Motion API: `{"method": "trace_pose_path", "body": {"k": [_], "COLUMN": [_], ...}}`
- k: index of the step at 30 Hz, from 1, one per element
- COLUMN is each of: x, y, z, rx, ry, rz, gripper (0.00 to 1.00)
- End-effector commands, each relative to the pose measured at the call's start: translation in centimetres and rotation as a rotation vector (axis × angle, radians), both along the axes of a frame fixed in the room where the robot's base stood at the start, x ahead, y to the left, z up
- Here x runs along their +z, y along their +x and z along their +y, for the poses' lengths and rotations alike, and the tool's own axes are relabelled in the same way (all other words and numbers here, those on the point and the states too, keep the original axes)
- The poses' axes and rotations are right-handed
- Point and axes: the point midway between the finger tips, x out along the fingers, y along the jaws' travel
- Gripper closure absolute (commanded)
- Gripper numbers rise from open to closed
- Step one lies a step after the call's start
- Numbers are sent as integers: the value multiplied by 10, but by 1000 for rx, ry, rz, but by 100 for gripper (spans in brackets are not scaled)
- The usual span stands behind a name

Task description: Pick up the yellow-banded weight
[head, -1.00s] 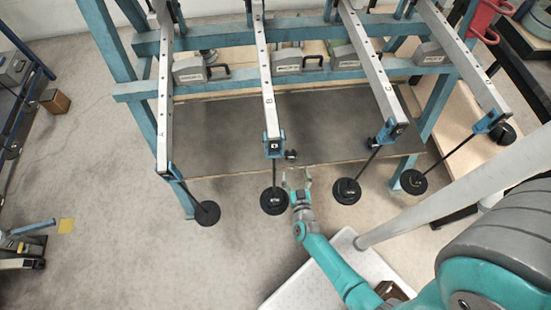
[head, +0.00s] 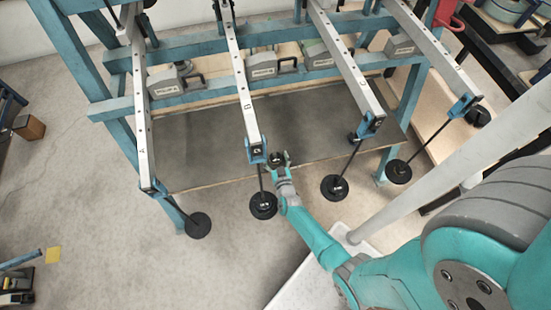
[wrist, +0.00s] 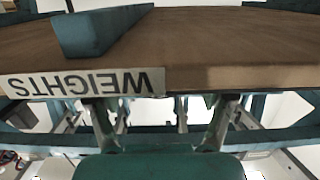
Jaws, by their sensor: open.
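No yellow band can be made out on any weight. A small dark object (head: 279,157) sits at the front edge of the shelf, just right of the end of lever B; it is too small to identify surely. My gripper (head: 279,168) is right at it in the head view, overlapping it, and contact cannot be told. In the wrist view my gripper (wrist: 162,104) has its two fingers spread wide, with nothing seen between them. They are below the shelf's front edge in the picture. The shelf edge bears an upside-down label (wrist: 80,83) reading WEIGHTS.
Black disc weights hang on rods from the lever ends, one (head: 263,205) close left of my gripper and one (head: 334,187) to its right. The dark shelf top (head: 205,140) is largely bare.

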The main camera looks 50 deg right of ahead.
Motion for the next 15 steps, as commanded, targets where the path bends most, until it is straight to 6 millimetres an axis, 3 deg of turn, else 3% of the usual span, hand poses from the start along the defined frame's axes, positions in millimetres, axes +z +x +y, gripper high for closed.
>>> {"method": "trace_pose_path", "body": {"k": [8,15], "x": [0,0], "y": [2,2], "z": [-1,-1], "rx": [0,0], "ry": [0,0], "rz": [0,0], "gripper": [22,82]}}
